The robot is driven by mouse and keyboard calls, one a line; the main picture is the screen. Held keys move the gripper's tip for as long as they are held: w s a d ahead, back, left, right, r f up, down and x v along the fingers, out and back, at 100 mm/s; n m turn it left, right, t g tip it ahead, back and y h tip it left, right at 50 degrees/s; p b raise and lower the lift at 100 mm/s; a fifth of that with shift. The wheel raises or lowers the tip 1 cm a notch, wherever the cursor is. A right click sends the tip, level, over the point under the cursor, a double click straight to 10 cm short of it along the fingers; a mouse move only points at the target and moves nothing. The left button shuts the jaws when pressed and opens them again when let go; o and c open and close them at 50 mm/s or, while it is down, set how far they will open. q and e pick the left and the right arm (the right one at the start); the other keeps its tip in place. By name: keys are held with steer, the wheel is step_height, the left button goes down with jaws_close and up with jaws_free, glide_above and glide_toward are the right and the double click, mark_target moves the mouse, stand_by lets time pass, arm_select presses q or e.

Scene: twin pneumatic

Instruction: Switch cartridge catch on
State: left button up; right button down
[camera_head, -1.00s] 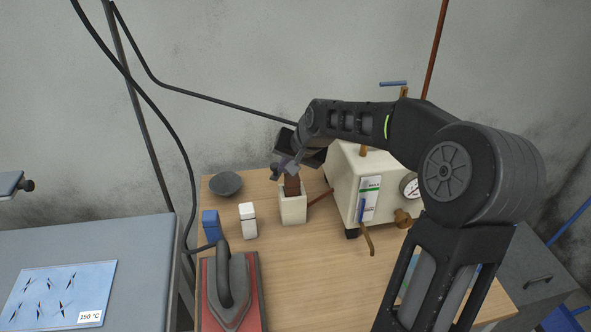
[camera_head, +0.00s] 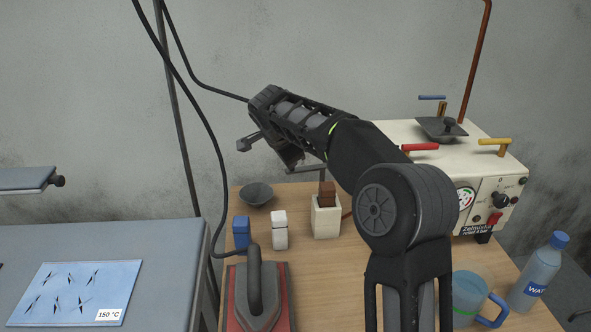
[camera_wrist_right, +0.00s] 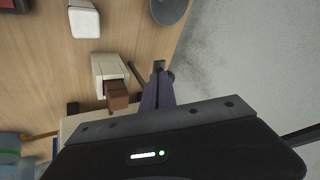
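A small white box (camera_head: 326,222) stands on the wooden table with a brown block (camera_head: 327,194) sticking up from its top. Both also show in the right wrist view, the box (camera_wrist_right: 106,68) and its brown part (camera_wrist_right: 117,96). Nothing in view is labelled as a cartridge catch, so I cannot tell which part it is. My right gripper (camera_head: 268,152) is up and left of the box, apart from it in the head view. In the wrist view a purplish finger (camera_wrist_right: 159,92) points past the box, without visible contact. Its opening is unclear. My left gripper is out of view.
A white machine (camera_head: 470,155) with coloured handles stands behind my right arm. A dark bowl (camera_head: 257,194), blue block (camera_head: 241,232), white block (camera_head: 280,232) and iron (camera_head: 256,300) are left of the box. A mug (camera_head: 468,298) and water bottle (camera_head: 538,272) stand right.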

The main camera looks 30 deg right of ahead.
steer(key=shift+w+d, duration=0.1)
steer(key=shift+w, duration=0.75)
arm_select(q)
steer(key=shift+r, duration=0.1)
